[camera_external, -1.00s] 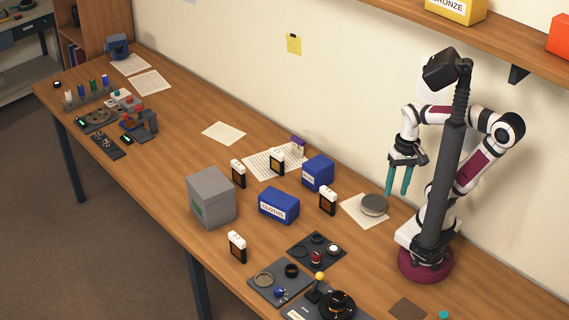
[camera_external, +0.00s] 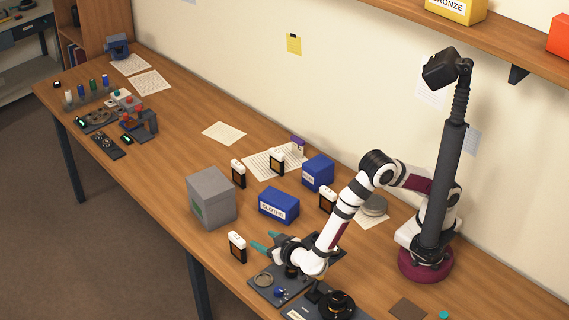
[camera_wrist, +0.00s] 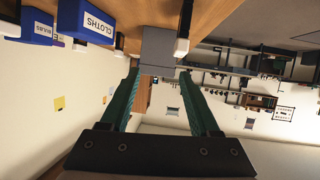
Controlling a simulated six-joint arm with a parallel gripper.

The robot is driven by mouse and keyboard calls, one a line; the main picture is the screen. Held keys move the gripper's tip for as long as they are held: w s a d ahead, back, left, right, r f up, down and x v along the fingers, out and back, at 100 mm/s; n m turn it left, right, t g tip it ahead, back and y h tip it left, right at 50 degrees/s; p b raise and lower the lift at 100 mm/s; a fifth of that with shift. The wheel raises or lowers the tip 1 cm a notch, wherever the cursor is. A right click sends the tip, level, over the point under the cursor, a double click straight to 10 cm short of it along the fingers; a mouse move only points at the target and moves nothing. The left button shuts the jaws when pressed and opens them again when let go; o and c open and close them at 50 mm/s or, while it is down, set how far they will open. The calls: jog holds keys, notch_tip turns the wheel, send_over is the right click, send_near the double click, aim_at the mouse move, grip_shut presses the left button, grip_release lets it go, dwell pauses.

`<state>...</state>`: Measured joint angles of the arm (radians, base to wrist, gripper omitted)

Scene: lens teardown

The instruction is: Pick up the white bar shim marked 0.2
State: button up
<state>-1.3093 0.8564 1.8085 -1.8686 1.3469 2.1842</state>
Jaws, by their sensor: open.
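Several small dark holders with white bars on top stand on the table. The front one (camera_external: 237,247) is near the grey box, and others stand at the back (camera_external: 238,173), near the paper (camera_external: 277,162) and partly behind my arm (camera_external: 327,200). Any marking 0.2 is too small to read. My gripper (camera_external: 260,242) is open and empty, low and just right of the front holder, its teal fingers pointing toward it. In the wrist view, where the table hangs at the top, a white-ended holder (camera_wrist: 182,46) shows near the right fingertip.
The grey box (camera_external: 211,198) stands behind the front holder; it lies between the fingers in the wrist view (camera_wrist: 158,48). The blue CLOTHS box (camera_external: 279,206) and another blue box (camera_external: 318,173) are close behind. Dark trays (camera_external: 262,294) lie beneath my gripper. The left front table is clear.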

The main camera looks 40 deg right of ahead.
aim_at(232, 238)
jog(key=a+f, duration=0.1)
jog(key=a+f+y, duration=0.1)
jog(key=shift+a, duration=0.4)
jog(key=x, duration=1.4)
jog(key=shift+w+r, duration=0.1)
grip_shut()
